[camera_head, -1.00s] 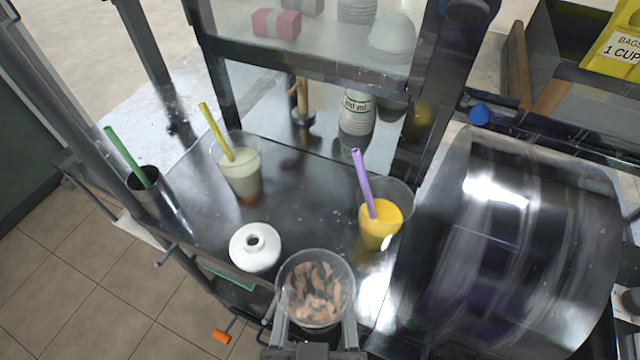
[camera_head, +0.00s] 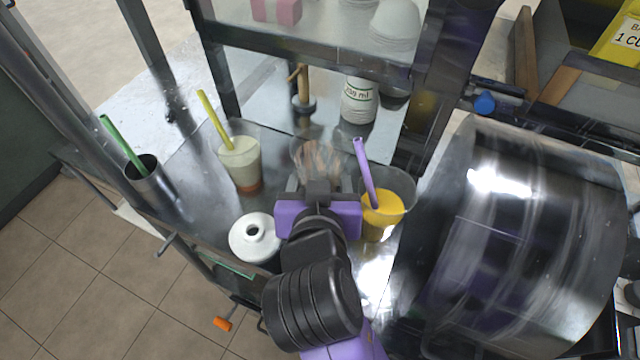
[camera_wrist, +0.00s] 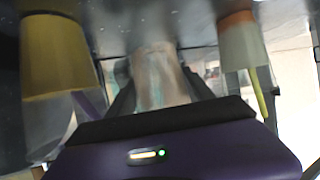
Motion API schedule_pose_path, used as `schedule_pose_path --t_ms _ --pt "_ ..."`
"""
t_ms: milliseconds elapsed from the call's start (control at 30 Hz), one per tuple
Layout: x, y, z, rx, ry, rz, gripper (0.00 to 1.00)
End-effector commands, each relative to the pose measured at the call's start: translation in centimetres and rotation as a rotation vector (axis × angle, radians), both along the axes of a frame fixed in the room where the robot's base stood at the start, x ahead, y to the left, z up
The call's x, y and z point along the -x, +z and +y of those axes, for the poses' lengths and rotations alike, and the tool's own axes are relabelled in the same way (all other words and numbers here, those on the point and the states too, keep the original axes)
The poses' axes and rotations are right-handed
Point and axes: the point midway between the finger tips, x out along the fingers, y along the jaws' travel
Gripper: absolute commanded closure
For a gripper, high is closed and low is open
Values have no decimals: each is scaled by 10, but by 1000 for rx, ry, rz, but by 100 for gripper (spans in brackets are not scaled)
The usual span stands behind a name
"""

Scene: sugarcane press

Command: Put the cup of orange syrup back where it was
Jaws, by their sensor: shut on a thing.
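My gripper (camera_head: 319,178) is shut on a clear cup with brownish-orange pieces (camera_head: 319,156). My wrist partly hides this cup; it also shows in the wrist view (camera_wrist: 160,78). I cannot tell whether its base touches the counter. To its right stands a clear cup of orange-yellow liquid (camera_head: 382,214) with a purple straw, partly behind my gripper; it is at the left of the wrist view (camera_wrist: 52,55). To its left stands a cup of pale liquid with an orange bottom layer (camera_head: 240,166) and a yellow straw, also in the wrist view (camera_wrist: 242,45).
A metal tumbler with a green straw (camera_head: 150,182) is at the counter's left edge. A large metal drum (camera_head: 530,230) fills the right. A labelled bottle (camera_head: 358,102) and a wooden-handled tool (camera_head: 303,105) stand behind.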

Motion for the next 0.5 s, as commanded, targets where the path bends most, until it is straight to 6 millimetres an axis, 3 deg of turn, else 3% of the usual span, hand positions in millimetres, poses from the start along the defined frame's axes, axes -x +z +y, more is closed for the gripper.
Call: schedule_pose_path --t_ms 300,500 --pt "-3 -31 0 2 1 3 80" --pt "-3 -36 0 0 1 -1 80"
